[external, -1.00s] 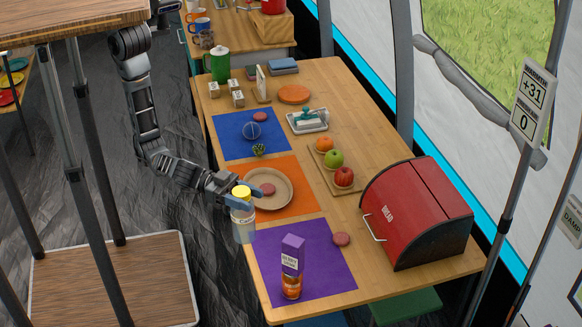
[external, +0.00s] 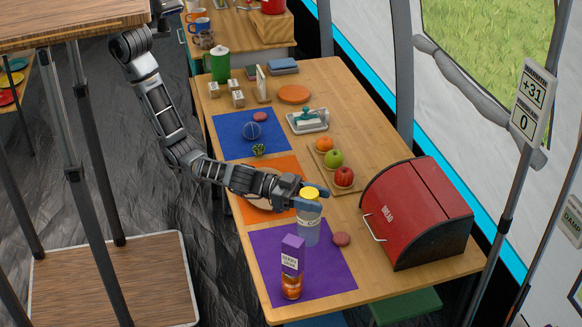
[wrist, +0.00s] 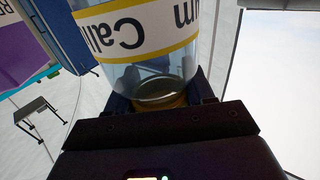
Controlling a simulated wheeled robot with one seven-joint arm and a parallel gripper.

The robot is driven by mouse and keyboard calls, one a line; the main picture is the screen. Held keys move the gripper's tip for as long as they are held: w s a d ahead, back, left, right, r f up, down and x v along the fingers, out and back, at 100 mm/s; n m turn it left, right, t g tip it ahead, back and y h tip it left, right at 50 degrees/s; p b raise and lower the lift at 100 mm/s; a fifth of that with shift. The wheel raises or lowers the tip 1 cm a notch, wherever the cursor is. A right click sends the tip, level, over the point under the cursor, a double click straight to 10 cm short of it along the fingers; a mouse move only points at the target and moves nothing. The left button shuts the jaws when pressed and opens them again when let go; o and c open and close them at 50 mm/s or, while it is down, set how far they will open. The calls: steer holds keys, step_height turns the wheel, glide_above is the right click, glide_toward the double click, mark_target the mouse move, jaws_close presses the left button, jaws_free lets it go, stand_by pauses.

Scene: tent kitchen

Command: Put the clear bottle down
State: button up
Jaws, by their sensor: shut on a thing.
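The clear bottle (external: 309,228) has a yellow cap and a white label. My gripper (external: 311,202) is shut on it near the cap, above the purple mat (external: 264,254) at its upper right part. The bottle looks upright in the external view; I cannot tell whether its base touches the mat. In the wrist view the bottle (wrist: 141,46) fills the upper middle, upside down in the picture, between the fingers. Its lettering is partly cut off.
A reddish disc (external: 341,239) lies to the right. The red bread box (external: 416,214) stands further right. A plate on the orange mat (external: 285,168) is mostly hidden by my arm.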

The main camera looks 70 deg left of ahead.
mark_target(319, 227)
steer(key=f, duration=0.4)
steer(key=f+b, duration=0.1)
steer(key=f, duration=0.1)
steer(key=shift+w, duration=0.4)
steer(key=shift+f+b, duration=0.35)
steer(key=shift+f, duration=1.8)
steer(key=o, duration=1.3)
steer(key=shift+o, duration=0.2)
